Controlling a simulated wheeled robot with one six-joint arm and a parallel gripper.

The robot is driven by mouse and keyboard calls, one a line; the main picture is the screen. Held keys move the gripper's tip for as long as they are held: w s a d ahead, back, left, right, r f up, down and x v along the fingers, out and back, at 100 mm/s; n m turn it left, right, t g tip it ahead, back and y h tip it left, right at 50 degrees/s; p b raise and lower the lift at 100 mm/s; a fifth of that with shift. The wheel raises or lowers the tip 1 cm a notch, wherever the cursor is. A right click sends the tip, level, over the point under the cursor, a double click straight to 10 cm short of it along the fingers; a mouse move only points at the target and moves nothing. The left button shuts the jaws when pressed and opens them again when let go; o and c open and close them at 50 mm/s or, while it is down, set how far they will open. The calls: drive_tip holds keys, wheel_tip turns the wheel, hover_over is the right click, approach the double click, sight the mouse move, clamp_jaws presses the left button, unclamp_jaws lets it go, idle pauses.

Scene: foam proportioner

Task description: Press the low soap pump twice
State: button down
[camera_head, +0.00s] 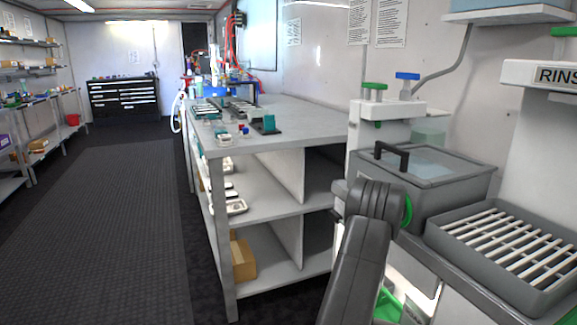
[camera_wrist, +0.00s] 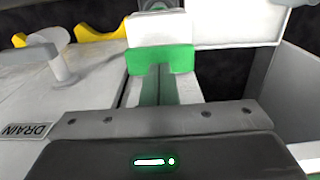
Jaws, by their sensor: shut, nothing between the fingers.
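Two pump heads stand on the white dispenser unit (camera_head: 397,108) in the head view. One is a green pump (camera_head: 375,87), the other a blue pump (camera_head: 407,77). The green one sits lower in the picture. Both stand upright, beyond my arm and apart from it. My gripper (camera_wrist: 160,62) shows in the wrist view as closed, green-tipped fingers with nothing between them. It is over a white surface. In the head view my arm bends down in front of the unit, and the fingers cannot be made out. No soap pump can be identified in the wrist view.
A grey lidded basin (camera_head: 430,180) with a black handle stands below the pumps. A slatted rinse rack (camera_head: 505,250) is at right, and a workbench (camera_head: 300,130) at left. The wrist view shows a DRAIN label (camera_wrist: 25,131) and a white knobbed fitting (camera_wrist: 48,55). The aisle floor is clear.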

drive_tip(key=shift+f, duration=0.1)
idle(0.3)
drive_tip(key=shift+f+b, duration=1.85)
drive_tip(key=shift+f, duration=0.15)
drive_tip(key=shift+r, duration=0.1)
drive_tip(key=shift+r+p, duration=1.3)
drive_tip(key=shift+r, duration=0.7)
drive_tip(key=shift+f, duration=0.15)
